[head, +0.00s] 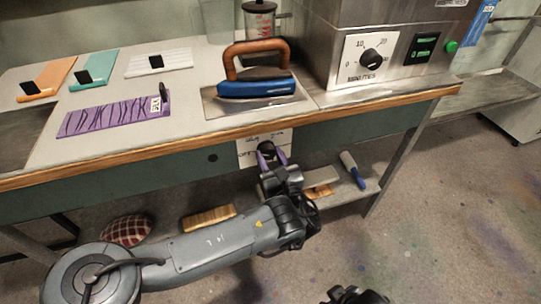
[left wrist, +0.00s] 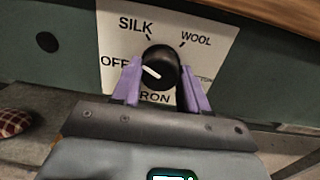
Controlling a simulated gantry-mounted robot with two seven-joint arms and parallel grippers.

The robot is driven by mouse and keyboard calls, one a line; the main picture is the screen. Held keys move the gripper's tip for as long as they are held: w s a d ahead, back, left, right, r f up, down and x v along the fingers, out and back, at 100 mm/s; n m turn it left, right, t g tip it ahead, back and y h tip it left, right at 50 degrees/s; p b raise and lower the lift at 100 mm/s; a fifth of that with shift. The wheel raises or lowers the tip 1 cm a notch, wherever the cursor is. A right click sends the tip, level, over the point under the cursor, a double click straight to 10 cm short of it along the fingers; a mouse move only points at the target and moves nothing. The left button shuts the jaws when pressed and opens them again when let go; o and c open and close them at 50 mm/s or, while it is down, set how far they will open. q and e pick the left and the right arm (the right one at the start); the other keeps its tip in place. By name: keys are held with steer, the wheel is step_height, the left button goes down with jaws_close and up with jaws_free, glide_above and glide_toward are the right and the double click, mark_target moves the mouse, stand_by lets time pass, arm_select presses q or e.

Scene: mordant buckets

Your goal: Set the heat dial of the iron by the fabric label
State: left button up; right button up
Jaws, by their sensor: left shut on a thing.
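The iron (head: 257,87), with a blue body and brown wooden handle, stands on a metal plate on the bench. The heat dial (left wrist: 161,66) is a black knob on a white panel (left wrist: 113,32) on the bench front, marked OFF, SILK, WOOL and IRON; another word at right is partly hidden. Its white mark points left, close to OFF. My left gripper (left wrist: 161,88) has its purple fingers shut on the knob's sides. The purple patterned fabric (head: 105,117) has a white label (head: 155,105) that seems to read SILK. My right gripper (head: 355,296) shows only partly at the bottom edge.
Orange (head: 50,77), teal (head: 95,68) and white (head: 160,62) swatches lie at the back left. A steel unit with a minutes dial (head: 372,62) stands at the right. The floor at right is clear.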

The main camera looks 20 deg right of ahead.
arm_select(q)
steer(key=m, duration=0.5)
steer(key=shift+f, duration=0.1)
steer(key=shift+a+m, duration=0.1)
steer(key=shift+m, duration=0.4)
steer(key=o, duration=1.1)
steer(key=shift+c, duration=0.2)
steer(key=shift+p, duration=0.3)
